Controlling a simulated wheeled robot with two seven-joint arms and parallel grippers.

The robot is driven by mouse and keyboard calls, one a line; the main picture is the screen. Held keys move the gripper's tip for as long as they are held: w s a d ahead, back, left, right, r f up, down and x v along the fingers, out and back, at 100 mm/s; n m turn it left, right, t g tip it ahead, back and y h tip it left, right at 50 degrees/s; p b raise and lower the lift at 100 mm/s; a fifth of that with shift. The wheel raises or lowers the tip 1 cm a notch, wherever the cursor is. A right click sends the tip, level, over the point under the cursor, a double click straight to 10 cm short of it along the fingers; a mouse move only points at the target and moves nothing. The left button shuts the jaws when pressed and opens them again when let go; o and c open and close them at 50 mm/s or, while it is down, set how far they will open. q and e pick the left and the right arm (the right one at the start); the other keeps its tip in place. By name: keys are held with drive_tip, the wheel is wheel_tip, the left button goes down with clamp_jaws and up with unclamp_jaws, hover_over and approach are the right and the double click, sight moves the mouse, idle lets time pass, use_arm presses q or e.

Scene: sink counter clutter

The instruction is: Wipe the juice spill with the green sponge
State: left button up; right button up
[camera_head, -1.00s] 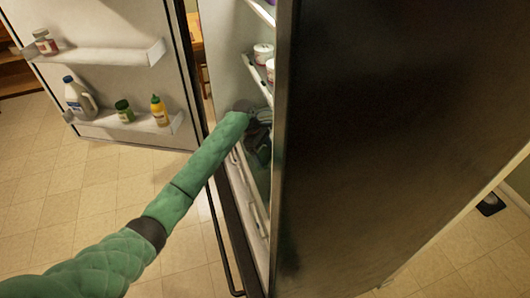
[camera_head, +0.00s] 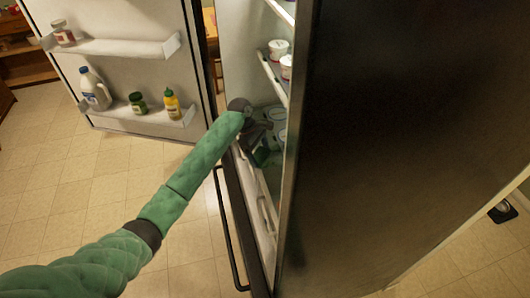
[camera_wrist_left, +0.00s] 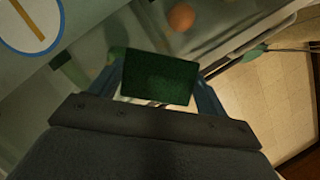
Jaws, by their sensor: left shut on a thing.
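My left arm reaches into the open fridge, and its gripper (camera_head: 258,140) is inside, low between the shelf and the side wall. In the left wrist view the green sponge (camera_wrist_left: 158,79) is held between the two fingers of my left gripper (camera_wrist_left: 160,72). In the head view the sponge (camera_head: 262,155) shows as a small dark green patch at the gripper. I cannot make out the juice spill in either view. My right gripper is in no view.
The fridge door (camera_head: 120,18) stands open at left, with a milk jug (camera_head: 95,90), a green jar (camera_head: 138,103) and a mustard bottle (camera_head: 171,104) on its shelf. White tubs (camera_head: 278,48) stand on an upper fridge shelf. The black fridge side (camera_head: 400,130) fills the right.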

sight(281, 162)
use_arm(q)
drive_tip(key=shift+s+a, duration=0.25)
drive_tip(key=shift+a, duration=0.35)
drive_tip(key=shift+s+d, duration=0.25)
drive_tip(key=shift+s, duration=0.55)
drive_tip(key=shift+s+d+r, duration=0.15)
drive_tip(key=shift+w+d, duration=0.3)
drive_tip(key=shift+d, duration=0.6)
drive_tip(key=shift+w+d, duration=0.3)
drive_tip(key=shift+d, duration=0.55)
drive_tip(key=shift+w+d+f, duration=0.15)
drive_tip(key=shift+d, duration=0.45)
drive_tip(key=shift+w+d+f, duration=0.1)
drive_tip(key=shift+d, duration=0.45)
drive_tip(key=shift+w+d+f, duration=0.15)
drive_tip(key=shift+d, duration=0.45)
drive_tip(key=shift+w+d+r, duration=0.2)
drive_tip(key=shift+r, duration=0.6)
drive_tip(key=shift+a+r, duration=0.2)
drive_tip(key=shift+r, duration=2.1)
